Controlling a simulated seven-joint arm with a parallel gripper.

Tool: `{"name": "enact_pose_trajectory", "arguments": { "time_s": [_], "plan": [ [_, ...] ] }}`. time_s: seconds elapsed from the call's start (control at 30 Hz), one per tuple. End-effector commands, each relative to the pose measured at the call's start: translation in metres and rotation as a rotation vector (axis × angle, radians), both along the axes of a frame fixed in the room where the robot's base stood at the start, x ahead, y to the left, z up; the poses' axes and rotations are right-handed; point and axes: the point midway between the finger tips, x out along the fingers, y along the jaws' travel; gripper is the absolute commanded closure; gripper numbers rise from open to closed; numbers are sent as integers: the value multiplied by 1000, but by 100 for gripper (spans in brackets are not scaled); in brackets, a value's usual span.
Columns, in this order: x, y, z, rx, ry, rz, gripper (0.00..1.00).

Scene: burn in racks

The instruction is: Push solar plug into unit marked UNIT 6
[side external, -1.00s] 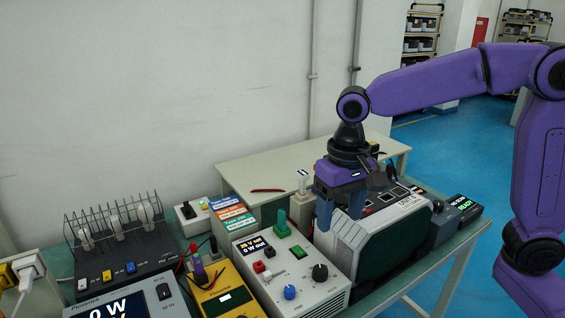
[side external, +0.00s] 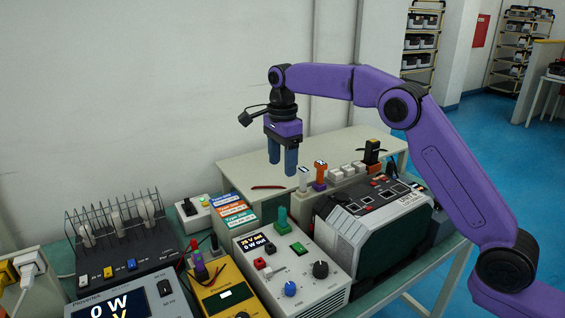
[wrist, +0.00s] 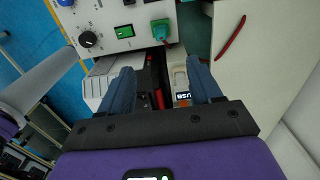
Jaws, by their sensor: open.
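A grey and black power unit (side external: 370,245) with a ribbed pale end stands on the bench; the small print on its top label (side external: 410,199) is unreadable. Behind it is a row of upright plugs: a white one (side external: 303,180), an orange and purple one (side external: 320,173) and a black and yellow one (side external: 373,152). I cannot read which is the solar plug. The white one reads "USB" in the wrist view (wrist: 182,85). My gripper (side external: 283,168) is open and empty, pointing down, above and just left of the white plug. Its fingers also show in the wrist view (wrist: 160,77).
A white supply box (side external: 290,268) with knobs and a green plug (side external: 282,219) stands left of the unit. Left of it are a yellow meter (side external: 228,298) and a black wire rack (side external: 120,260). A red pen (side external: 268,187) lies on the mostly clear back table.

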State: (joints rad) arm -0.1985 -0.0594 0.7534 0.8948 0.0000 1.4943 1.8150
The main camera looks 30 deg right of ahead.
Motion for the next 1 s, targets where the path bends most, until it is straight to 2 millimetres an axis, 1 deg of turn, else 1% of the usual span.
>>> {"name": "enact_pose_trajectory", "arguments": {
  "time_s": [0.17, 0.27, 0.8, 1.0],
  "plan": [
    [2, -1, -9, 0, 1, -18, 36],
    [1, -1, -22, -1, 3, -17, 36],
    [1, -2, -114, -1, 3, -14, 36],
    [1, -2, -146, -1, 2, -14, 36]
  ]
}}
